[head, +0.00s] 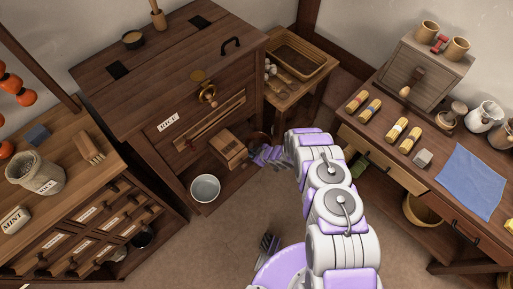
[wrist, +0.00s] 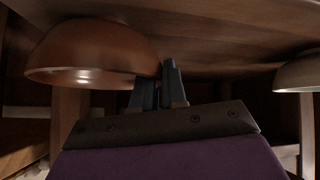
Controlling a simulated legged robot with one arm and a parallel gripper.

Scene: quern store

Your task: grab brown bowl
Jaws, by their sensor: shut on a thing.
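The brown bowl (wrist: 95,52) is large in the wrist view, at the upper left, its rim edge toward the bottom of the picture. That view looks turned over, with the wooden board (wrist: 225,40) across its top. My gripper (wrist: 158,85) has its dark fingers close together at the bowl's right edge, shut on it. The exact contact is partly hidden. In the head view my gripper (head: 268,154) reaches low in front of the dark cabinet, and only a little reddish brown of the bowl (head: 258,138) shows behind it.
A pale bowl (wrist: 299,73) is at the wrist view's right edge; a white bowl (head: 205,188) stands left of my gripper in the head view. A wooden box (head: 231,149) sits close to my gripper's left. The cabinet (head: 165,65) rises behind; a bench (head: 430,165) stands right.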

